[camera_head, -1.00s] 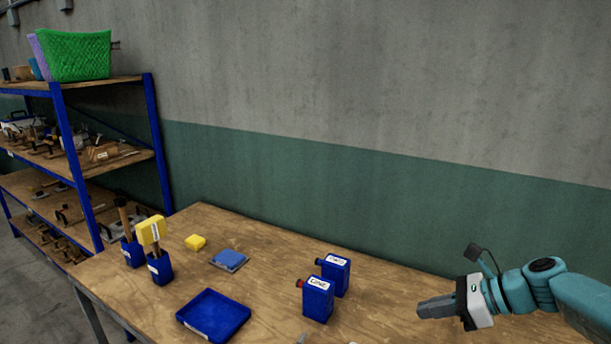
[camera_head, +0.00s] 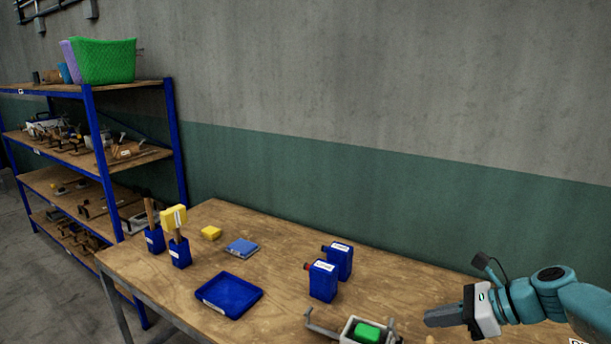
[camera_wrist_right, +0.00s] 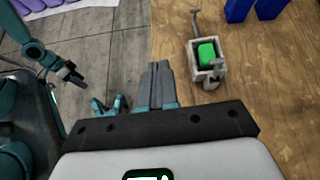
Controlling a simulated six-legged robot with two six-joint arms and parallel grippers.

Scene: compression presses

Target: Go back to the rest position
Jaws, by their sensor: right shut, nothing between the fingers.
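My right gripper (camera_head: 444,317) is shut and empty, held above the right part of the wooden table in the head view. Its closed fingers also show in the right wrist view (camera_wrist_right: 158,84). My right arm comes in from the right edge. To the left of the gripper in the head view is a small grey press (camera_head: 347,328) with a green block (camera_head: 367,332) in it, cut by the lower edge. The press also shows whole in the right wrist view (camera_wrist_right: 204,70), apart from the fingers. My left gripper is not in the head view.
A blue-framed shelf (camera_head: 108,170) stands at the left. A wall is behind.

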